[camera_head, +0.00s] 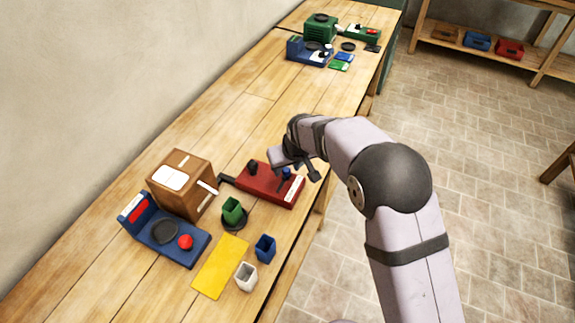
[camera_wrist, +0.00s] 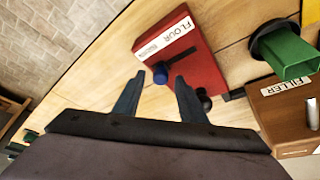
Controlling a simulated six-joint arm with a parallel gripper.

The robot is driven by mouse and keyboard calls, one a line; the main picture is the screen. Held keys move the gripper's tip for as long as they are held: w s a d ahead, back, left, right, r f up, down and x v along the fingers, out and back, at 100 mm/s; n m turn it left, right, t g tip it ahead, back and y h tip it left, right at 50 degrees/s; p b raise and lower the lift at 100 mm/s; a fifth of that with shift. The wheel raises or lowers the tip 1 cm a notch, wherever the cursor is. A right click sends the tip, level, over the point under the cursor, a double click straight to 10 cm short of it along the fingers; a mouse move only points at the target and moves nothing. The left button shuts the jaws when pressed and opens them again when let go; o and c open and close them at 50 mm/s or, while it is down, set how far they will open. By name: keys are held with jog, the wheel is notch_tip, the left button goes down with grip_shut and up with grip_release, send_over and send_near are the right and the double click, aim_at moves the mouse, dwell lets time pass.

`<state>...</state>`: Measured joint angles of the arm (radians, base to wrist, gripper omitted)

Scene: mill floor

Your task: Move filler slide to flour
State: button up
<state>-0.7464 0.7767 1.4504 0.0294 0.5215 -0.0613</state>
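A red box (camera_head: 263,187) lies on the bench with a blue knob (camera_head: 286,172) and a black knob (camera_head: 253,167) on top. In the wrist view the red box (camera_wrist: 197,66) bears a "FLOUR" label (camera_wrist: 165,40) near the blue knob (camera_wrist: 160,74). A brown box (camera_head: 184,192) stands left of it; its "FILLER" label (camera_wrist: 286,87) shows in the wrist view. A pale bar (camera_head: 207,187) sticks out of the brown box. My gripper (camera_wrist: 160,79) is open and empty, its fingertips seen either side of the blue knob. Contact cannot be told.
A green cup (camera_head: 232,210) sits in a black holder in front of the brown box. A blue scale (camera_head: 172,241), yellow mat (camera_head: 220,265), white cup (camera_head: 246,276) and blue cup (camera_head: 265,247) stand nearer. The middle of the bench (camera_head: 262,90) is clear.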

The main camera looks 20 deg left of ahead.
aim_at(276, 189)
jog(key=shift+f, duration=0.15)
jog(key=shift+c, duration=0.4)
grip_shut()
jog(key=shift+s+b, duration=0.75)
jog(key=shift+s, duration=2.4)
jog(key=shift+o, duration=0.4)
grip_release()
jog(key=shift+s, duration=0.15)
jog(key=b+v, duration=0.2)
jog(key=v, duration=0.5)
